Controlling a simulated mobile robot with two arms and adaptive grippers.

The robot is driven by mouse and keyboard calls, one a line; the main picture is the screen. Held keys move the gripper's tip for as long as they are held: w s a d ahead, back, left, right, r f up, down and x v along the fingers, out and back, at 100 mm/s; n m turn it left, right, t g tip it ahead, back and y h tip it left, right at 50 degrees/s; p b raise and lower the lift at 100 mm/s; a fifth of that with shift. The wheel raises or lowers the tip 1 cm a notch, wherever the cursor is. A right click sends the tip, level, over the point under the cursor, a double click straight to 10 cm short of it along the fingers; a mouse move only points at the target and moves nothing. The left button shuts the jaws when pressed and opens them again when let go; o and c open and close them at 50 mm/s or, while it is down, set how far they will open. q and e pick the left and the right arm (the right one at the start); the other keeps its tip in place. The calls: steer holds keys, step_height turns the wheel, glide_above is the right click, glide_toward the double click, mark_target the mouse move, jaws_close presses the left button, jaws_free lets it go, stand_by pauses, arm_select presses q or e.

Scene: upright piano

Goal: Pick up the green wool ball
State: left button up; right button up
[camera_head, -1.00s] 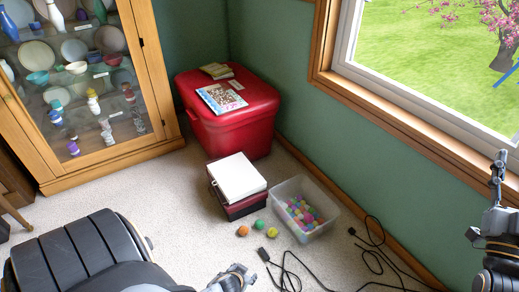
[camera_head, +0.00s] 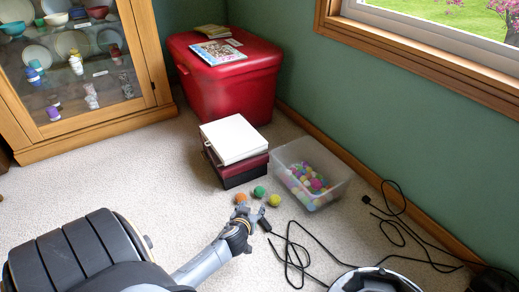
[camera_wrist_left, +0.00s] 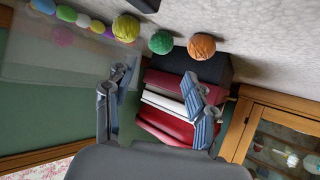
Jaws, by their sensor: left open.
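The green wool ball (camera_head: 259,191) lies on the carpet between an orange ball (camera_head: 241,198) and a yellow ball (camera_head: 274,200). My left gripper (camera_head: 247,211) is open and empty, just on the near side of the balls, its fingertips overlapping the lower edge of the orange one in the head view. In the left wrist view the green ball (camera_wrist_left: 161,42) shows whole, beyond the gap between the open fingers (camera_wrist_left: 157,84), with the yellow ball (camera_wrist_left: 126,27) and orange ball (camera_wrist_left: 201,46) on either side. My right gripper is not in view.
A dark red box with a white case on top (camera_head: 232,140) stands behind the balls. A clear bin of colored balls (camera_head: 312,178) is to their right. Black cables (camera_head: 291,247) lie on the carpet right of my gripper. A red chest (camera_head: 225,85) is farther back.

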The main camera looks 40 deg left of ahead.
arm_select(q)
steer(key=b, duration=0.5)
glide_toward(259, 193)
steer(key=x, duration=0.5)
steer(key=shift+s+f, duration=0.1)
steer(key=shift+f, duration=0.25)
steer(key=b+x, duration=0.4)
steer(key=shift+a+r, duration=0.1)
steer(key=shift+w+a+b, duration=0.25)
steer(key=shift+w+b, duration=0.05)
steer(key=shift+w, duration=0.25)
steer(key=c, duration=0.6)
